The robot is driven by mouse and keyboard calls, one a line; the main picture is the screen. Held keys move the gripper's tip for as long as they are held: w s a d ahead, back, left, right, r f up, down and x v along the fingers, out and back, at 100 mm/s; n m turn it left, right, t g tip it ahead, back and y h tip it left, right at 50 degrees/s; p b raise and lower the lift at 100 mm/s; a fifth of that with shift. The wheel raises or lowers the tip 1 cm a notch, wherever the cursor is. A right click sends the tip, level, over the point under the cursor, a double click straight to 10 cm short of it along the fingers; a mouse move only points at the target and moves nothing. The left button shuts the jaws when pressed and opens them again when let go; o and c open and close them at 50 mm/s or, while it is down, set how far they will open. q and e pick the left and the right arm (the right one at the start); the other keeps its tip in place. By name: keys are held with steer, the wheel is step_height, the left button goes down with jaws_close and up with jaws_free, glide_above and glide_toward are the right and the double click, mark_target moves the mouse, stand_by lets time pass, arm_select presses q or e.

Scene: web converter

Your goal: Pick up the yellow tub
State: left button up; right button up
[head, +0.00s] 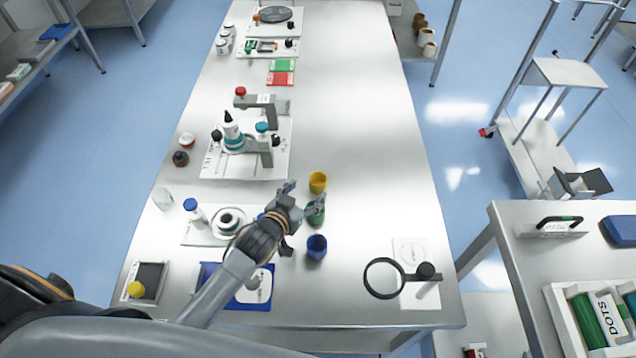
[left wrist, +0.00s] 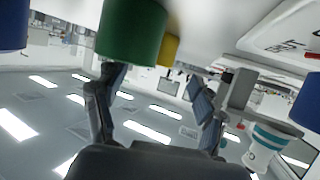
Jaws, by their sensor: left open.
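The yellow tub (head: 318,182) stands on the steel table in the head view, at the far end of a short row. A green tub (head: 317,217) stands just nearer and a blue tub (head: 317,247) nearer still. My left gripper (head: 302,195) is open and empty, its fingertips just left of and nearer than the yellow tub, one finger partly covering the green tub. In the left wrist view, which looks upside down, the green tub (left wrist: 131,32) is large by one finger and partly hides the yellow tub (left wrist: 172,50) behind it. My right gripper is not in view.
A white board with a dispenser bottle and stand (head: 262,158) lies left of and beyond the tubs. A white plate with a round dish (head: 229,221) is left of my gripper. A ring magnifier (head: 384,278) stands at the near right. Table right of the tubs is clear.

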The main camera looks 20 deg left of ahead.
mark_target(322, 176)
arm_select(q)
steer(key=w, duration=0.3)
steer(key=shift+w+d+f+p, duration=0.3)
steer(key=shift+w+d+p, duration=0.05)
steer(key=shift+d+p, duration=0.05)
steer(key=shift+w+d+f, duration=0.1)
steer(key=shift+w+f, duration=0.15)
steer(key=shift+w, duration=0.2)
steer(key=c, duration=1)
